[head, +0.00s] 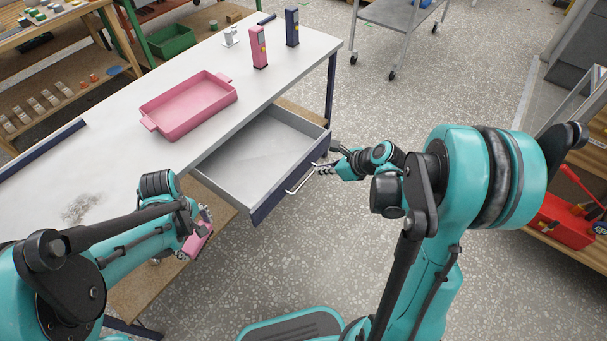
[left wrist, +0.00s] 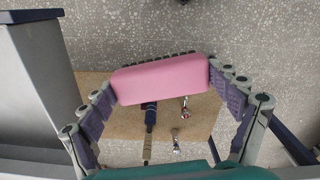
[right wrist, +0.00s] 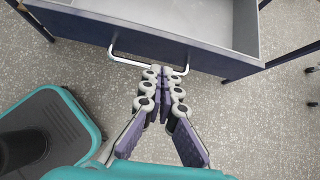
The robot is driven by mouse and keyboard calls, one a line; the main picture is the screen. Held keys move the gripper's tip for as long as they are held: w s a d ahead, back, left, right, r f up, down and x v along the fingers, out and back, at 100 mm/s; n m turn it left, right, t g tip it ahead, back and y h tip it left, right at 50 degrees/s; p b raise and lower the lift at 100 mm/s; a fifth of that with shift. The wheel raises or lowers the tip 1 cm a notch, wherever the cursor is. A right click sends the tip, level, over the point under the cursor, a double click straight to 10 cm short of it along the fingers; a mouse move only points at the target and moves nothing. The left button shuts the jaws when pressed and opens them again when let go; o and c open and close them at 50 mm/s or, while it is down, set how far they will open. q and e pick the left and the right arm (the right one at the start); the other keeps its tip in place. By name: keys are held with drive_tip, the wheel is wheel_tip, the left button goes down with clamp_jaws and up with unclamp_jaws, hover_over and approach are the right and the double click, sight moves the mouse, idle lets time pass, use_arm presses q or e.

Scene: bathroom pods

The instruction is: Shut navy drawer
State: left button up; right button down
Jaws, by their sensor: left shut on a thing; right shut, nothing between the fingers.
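The drawer under the white table stands well open, its grey inside empty. Its navy front (head: 268,205) has a pale bar handle (head: 299,180) and also shows in the right wrist view (right wrist: 215,56). My right gripper (head: 322,170) is shut and empty, its fingertips at the handle. In the right wrist view the fingertips (right wrist: 163,74) overlap the handle bar (right wrist: 128,62); I cannot tell whether they touch it. My left gripper (head: 198,236) is shut on a pink block (left wrist: 160,78), held in front of the table, left of the drawer.
A pink tray (head: 190,107), a pink holder (head: 258,47) and a navy holder (head: 292,27) stand on the white tabletop (head: 110,160). A lower wooden shelf (left wrist: 100,110) carries a few tools. A red toolbox (head: 560,222) is at right. Floor before the drawer is clear.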

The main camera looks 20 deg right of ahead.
use_arm(q)
drive_tip(key=shift+f, duration=0.15)
wheel_tip(320, 180, down, 4)
drive_tip(key=b, duration=0.4)
use_arm(e)
drive_tip(key=x, duration=1)
drive_tip(key=shift+w+f, duration=0.1)
drive_tip(key=shift+f, duration=0.05)
